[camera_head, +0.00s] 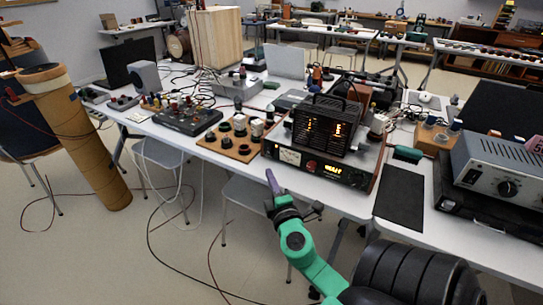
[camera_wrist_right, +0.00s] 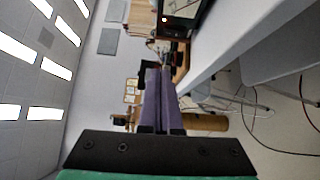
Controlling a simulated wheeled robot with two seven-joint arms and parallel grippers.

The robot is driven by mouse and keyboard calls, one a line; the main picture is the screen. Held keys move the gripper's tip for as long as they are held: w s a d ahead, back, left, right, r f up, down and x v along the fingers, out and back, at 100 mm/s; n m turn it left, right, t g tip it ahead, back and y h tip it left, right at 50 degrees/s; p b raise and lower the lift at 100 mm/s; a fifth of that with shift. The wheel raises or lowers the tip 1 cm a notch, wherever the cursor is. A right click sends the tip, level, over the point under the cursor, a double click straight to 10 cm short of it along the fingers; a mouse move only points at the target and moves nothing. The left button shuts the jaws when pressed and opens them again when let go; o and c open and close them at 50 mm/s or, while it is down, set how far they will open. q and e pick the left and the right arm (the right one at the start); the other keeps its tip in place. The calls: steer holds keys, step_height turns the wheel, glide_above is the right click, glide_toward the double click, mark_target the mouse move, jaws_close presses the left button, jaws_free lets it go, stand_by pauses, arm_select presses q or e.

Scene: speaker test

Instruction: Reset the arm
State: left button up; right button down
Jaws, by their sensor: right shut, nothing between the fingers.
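My right gripper (camera_head: 272,182) shows in the head view, at the end of my green and black arm that comes in from the lower right. Its purple fingers are closed together and hold nothing. It is in front of the near edge of the long white table (camera_head: 335,193), close to the front of the black-and-silver amplifier. In the right wrist view the purple fingers (camera_wrist_right: 157,100) lie side by side, shut, with the table edge to their right. My left gripper is in neither view.
The table carries an amplifier (camera_head: 318,168), a wooden board with knobs (camera_head: 228,149), a black box with terminals (camera_head: 187,120) and a grey instrument (camera_head: 500,167). A tall cardboard tube (camera_head: 84,140) stands at the left. Cables lie on the open floor below.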

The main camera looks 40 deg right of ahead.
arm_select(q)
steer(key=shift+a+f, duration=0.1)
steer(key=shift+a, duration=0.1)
arm_select(e)
steer(key=shift+s+a, duration=0.25)
steer(key=shift+s, duration=0.2)
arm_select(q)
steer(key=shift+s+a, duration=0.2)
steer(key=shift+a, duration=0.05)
arm_select(e)
steer(key=s+a+f+m+g+y+p, duration=0.1)
steer(key=s+f+m+g+y+p, duration=0.2)
steer(key=f, duration=1)
steer(key=s+a+f+m+g+y+p, duration=0.1)
steer(key=s+f+m+g+y+p, duration=0.3)
steer(key=f, duration=0.9)
arm_select(q)
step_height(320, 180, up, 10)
steer(key=p, duration=0.3)
arm_select(e)
steer(key=s+a+f+m+g, duration=0.1)
steer(key=s+a+f+g, duration=0.3)
steer(key=s+f, duration=0.4)
steer(key=s+a+f+m+g+y, duration=0.1)
steer(key=s+a+f+g, duration=0.3)
steer(key=s+f, duration=0.4)
steer(key=s+m, duration=0.1)
steer(key=s, duration=0.6)
steer(key=shift+s+y, duration=0.3)
steer(key=shift+s, duration=0.1)
